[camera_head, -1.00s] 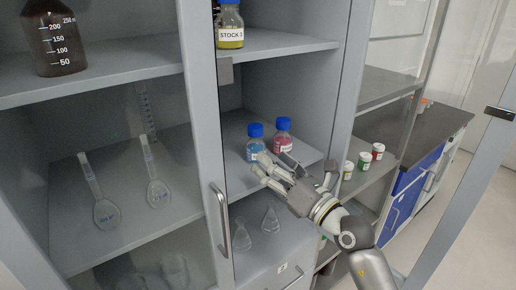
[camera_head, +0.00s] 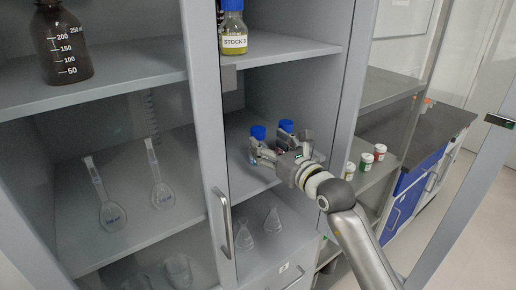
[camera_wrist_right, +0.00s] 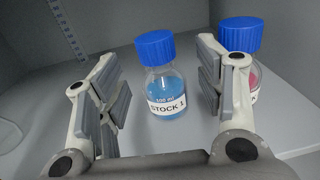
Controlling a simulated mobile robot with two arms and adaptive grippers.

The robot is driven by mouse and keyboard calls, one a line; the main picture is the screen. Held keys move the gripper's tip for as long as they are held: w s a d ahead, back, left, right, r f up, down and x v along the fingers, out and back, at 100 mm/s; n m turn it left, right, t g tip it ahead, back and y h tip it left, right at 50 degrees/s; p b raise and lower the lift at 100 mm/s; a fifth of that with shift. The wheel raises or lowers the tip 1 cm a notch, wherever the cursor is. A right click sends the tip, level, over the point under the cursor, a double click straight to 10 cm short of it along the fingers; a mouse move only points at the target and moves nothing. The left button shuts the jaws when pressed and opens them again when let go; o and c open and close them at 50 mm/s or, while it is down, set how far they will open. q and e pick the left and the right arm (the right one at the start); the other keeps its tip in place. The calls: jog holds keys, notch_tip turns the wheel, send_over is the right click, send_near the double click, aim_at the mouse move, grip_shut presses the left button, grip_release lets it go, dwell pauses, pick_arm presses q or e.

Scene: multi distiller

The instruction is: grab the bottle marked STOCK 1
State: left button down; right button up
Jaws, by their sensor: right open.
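The bottle marked STOCK 1 (camera_wrist_right: 166,88) has a blue cap and blue liquid. In the right wrist view it stands upright between the two spread fingers of my right gripper (camera_wrist_right: 160,95), with space on both sides. In the head view its cap (camera_head: 258,132) shows on the middle shelf, and its body is mostly hidden by my gripper. My right gripper (camera_head: 275,157) is open at the bottles. A second blue-capped bottle with pink liquid (camera_wrist_right: 240,40) stands just right, partly behind the right finger. My left gripper is not in view.
The cabinet shelf (camera_head: 240,180) holds both bottles. Glass flasks (camera_head: 160,190) stand left, behind the door frame (camera_head: 205,120). Small capped jars (camera_head: 365,161) stand at the right.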

aim_at(262, 139)
jog(key=shift+p+x, duration=1.35)
jog(key=shift+x, duration=0.8)
jog(key=shift+w+a+f, duration=0.1)
jog(key=shift+w+a, duration=0.3)
jog(key=c, duration=1.3)
jog(key=shift+o, duration=0.2)
